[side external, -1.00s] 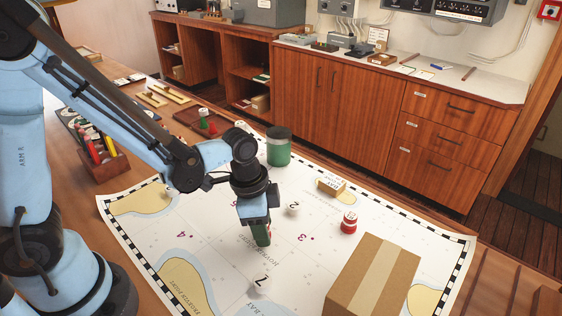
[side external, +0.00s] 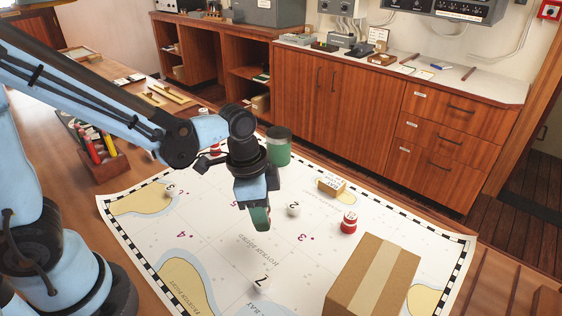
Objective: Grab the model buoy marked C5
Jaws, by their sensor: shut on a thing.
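My gripper (side external: 258,204) is over the middle of the sea chart, shut on a green model buoy (side external: 260,218). The buoy hangs below the jaws, slightly tilted, and appears clear of the chart. Its upper part is hidden by the jaws, and no marking on it can be read, so I cannot tell if it is C5. A red model buoy (side external: 348,223) with a pale label stands on the chart to the right. Another red piece (side external: 215,150) shows partly behind my arm.
The chart (side external: 205,225) covers the table. A large cardboard box (side external: 372,280) stands at the front right. A green canister (side external: 278,147), a small tan box (side external: 331,186) and small white numbered pieces (side external: 293,210) stand around my gripper. A pen holder (side external: 103,160) is at left.

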